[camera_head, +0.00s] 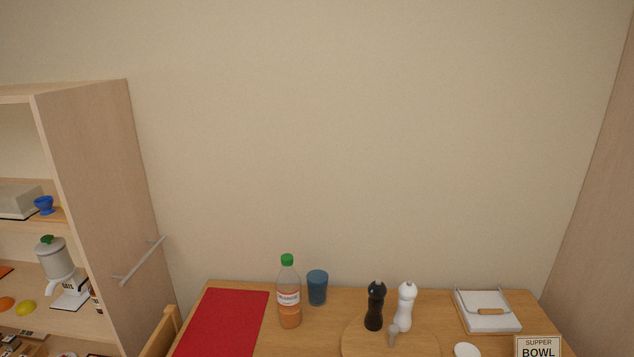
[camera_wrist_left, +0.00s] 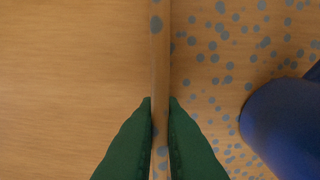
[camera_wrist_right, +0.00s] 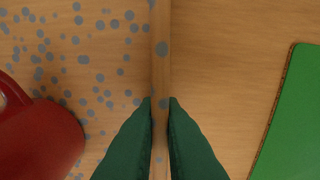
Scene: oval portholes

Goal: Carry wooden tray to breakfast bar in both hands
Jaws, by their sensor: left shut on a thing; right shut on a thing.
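The wooden tray shows in both wrist views, with a thin wooden rim and a floor with grey-blue spots. My left gripper (camera_wrist_left: 160,101) has its green fingers on both sides of the tray rim (camera_wrist_left: 160,45) and is shut on it. My right gripper (camera_wrist_right: 160,101) is shut on the opposite rim (camera_wrist_right: 160,45) in the same way. A blue rounded object (camera_wrist_left: 285,125) and a red mug-like object (camera_wrist_right: 38,145) are on the spotted floor. The head view shows neither the tray nor the grippers. Whether the tray is lifted is hard to tell.
Plain wood lies outside both rims, with a green flat piece (camera_wrist_right: 295,120) on the right. Ahead, a wooden table holds a red mat (camera_head: 222,322), a bottle (camera_head: 289,300), a blue cup (camera_head: 317,287), mills (camera_head: 375,306) and a sign (camera_head: 538,347). A shelf unit (camera_head: 95,180) stands left.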

